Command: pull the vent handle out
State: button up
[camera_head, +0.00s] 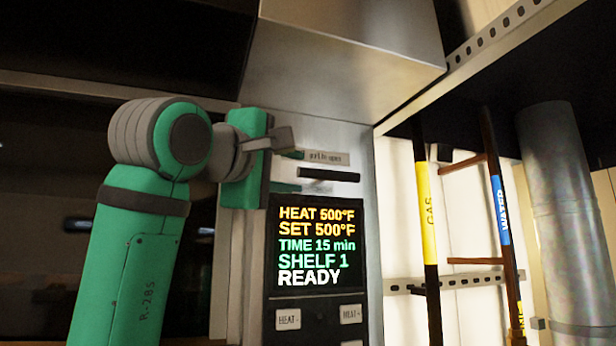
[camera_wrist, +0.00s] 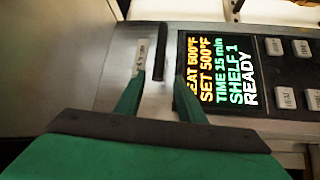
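The vent handle (camera_head: 330,174) is a short black horizontal bar on the metal oven front, just under a small "pull to open" label (camera_head: 327,158). In the wrist view the handle (camera_wrist: 160,48) stands upright in the picture, ahead of my fingers. My gripper (camera_head: 301,171) is open with green fingers, one above and one below the level of the bar's left end. In the wrist view my gripper (camera_wrist: 160,82) has its two fingertips apart, with the near end of the bar between them. I see a gap on each side; contact is not visible.
The lit display (camera_head: 316,246) sits just below the handle, reading 500°F and READY, with buttons (camera_head: 289,319) under it. A metal hood box (camera_head: 345,50) juts out above. Gas and water pipes (camera_head: 427,215) and a round duct (camera_head: 560,215) stand to the right.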

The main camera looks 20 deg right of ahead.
aim_at(315, 173)
jog(key=w+d, duration=0.2)
jog(key=d, duration=0.1)
jog(key=w+d+r, duration=0.1)
jog(key=d, duration=0.1)
jog(key=shift+w+d, duration=0.4)
jog(key=shift+w, duration=0.35)
grip_shut()
